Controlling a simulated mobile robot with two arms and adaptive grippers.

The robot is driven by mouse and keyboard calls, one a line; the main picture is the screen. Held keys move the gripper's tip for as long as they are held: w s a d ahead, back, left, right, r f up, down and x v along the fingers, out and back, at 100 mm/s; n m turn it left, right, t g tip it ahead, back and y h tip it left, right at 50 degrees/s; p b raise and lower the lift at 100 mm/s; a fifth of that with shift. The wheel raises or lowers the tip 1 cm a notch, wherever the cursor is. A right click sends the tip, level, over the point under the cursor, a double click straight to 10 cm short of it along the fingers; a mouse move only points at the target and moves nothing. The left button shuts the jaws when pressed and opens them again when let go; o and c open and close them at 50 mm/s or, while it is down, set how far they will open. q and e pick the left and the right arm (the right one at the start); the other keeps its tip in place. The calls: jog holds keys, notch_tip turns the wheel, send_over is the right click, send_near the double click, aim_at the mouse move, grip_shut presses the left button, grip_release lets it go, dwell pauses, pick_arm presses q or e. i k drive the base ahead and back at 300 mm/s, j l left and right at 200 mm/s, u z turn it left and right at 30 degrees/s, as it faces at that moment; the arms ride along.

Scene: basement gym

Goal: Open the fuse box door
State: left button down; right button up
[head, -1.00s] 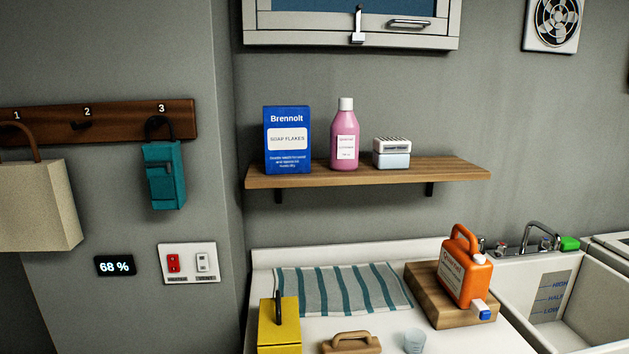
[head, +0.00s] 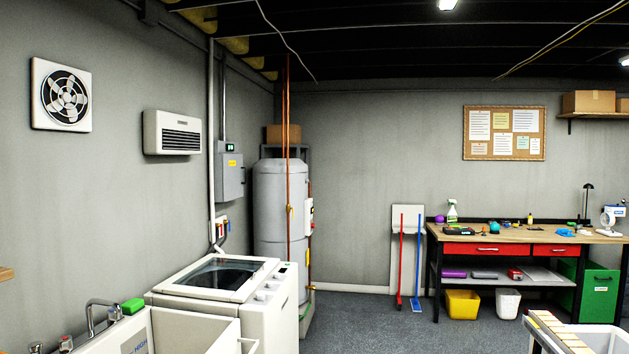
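A grey wall box (head: 230,178) with a small yellow label, which looks like the fuse box, hangs on the left wall between the wall heater and the tall grey tank. Its door appears shut, but I see it at a steep angle and small, so a latch or handle cannot be made out. A conduit runs up from its top. Neither of my grippers is in view.
A top-loading washer (head: 235,290) stands below and in front of the box, with a sink (head: 185,330) nearer me. The tank (head: 281,215) stands just right of the box. Grey floor (head: 385,330) lies open before the workbench (head: 530,236).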

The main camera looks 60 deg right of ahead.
aim_at(233, 183)
jog(key=z, duration=1.45)
jog(key=i+l+z, duration=0.45)
jog(key=i, duration=0.8)
jog(key=i+z, duration=0.45)
jog(key=i, duration=2.95)
jog(key=i+u, duration=0.15)
jog(key=i, duration=0.55)
jog(key=i+l+u, duration=0.15)
jog(key=i, duration=0.5)
jog(key=i+l+u, duration=0.15)
jog(key=i, duration=0.5)
